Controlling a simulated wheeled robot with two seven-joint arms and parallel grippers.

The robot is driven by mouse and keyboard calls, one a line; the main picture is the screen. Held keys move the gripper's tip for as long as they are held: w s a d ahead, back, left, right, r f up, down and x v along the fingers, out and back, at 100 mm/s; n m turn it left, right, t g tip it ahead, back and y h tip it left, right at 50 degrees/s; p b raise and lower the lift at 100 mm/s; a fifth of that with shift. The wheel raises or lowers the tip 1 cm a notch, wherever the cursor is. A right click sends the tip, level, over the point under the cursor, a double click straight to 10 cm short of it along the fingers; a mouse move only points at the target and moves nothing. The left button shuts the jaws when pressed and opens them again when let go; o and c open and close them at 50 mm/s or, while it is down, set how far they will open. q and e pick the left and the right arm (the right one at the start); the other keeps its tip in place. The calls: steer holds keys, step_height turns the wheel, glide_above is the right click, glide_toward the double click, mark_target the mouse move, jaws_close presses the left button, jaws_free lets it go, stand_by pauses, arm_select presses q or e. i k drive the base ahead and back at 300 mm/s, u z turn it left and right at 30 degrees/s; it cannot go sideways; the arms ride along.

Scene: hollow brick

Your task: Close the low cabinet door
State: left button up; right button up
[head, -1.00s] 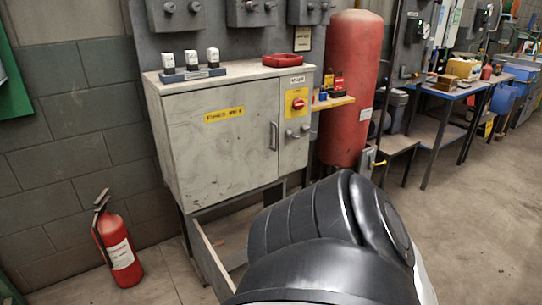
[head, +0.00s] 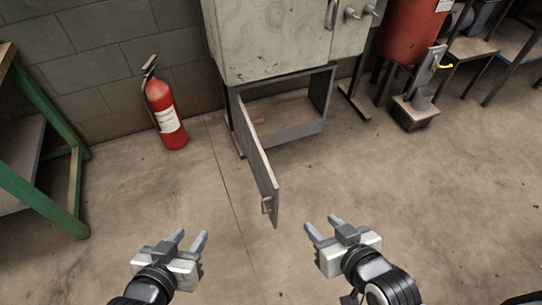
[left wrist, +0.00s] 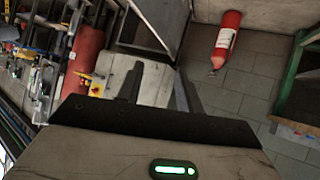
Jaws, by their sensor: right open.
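The low cabinet door (head: 257,152) is a thin grey panel, hinged on the left side of the low cabinet (head: 329,100). It stands wide open, swung out toward me, with a small handle (head: 266,205) near its free end. The cabinet's inside shows, with a small brownish thing on its floor. My left gripper (head: 190,236) is open and empty, left of the door's free end and apart from it. Its spread fingers also show in the left wrist view (left wrist: 158,88). My right gripper (head: 320,223) is open and empty, right of the door's end and apart from it.
A grey upper cabinet (head: 275,40) stands above the low one. A red fire extinguisher (head: 166,112) stands by the wall to the left. A green-framed table (head: 45,200) is at the far left. The floor around the door is clear.

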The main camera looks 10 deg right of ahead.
mark_target(269, 188)
steer(key=u, duration=0.95)
steer(key=k, duration=1.25)
steer(key=u, duration=0.65)
steer(key=i, duration=1.35)
steer(key=z, duration=1.55)
steer(key=i, duration=0.65)
steer(key=z, duration=0.75)
